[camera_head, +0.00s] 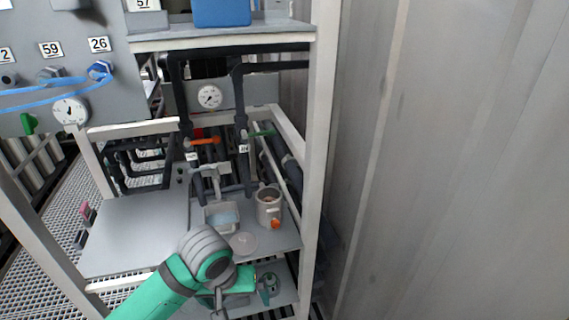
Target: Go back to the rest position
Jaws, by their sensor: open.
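My green and grey arm comes in from the bottom left of the head view, and its large grey joint covers part of the lower shelf. My gripper (268,287) shows small beyond that joint, low in front of the rack. The jaws are open and I see nothing held between them. The wrist is partly hidden behind the joint.
Dark pipes with orange (205,141) and green valve handles stand behind. A corrugated wall (450,160) closes the right.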

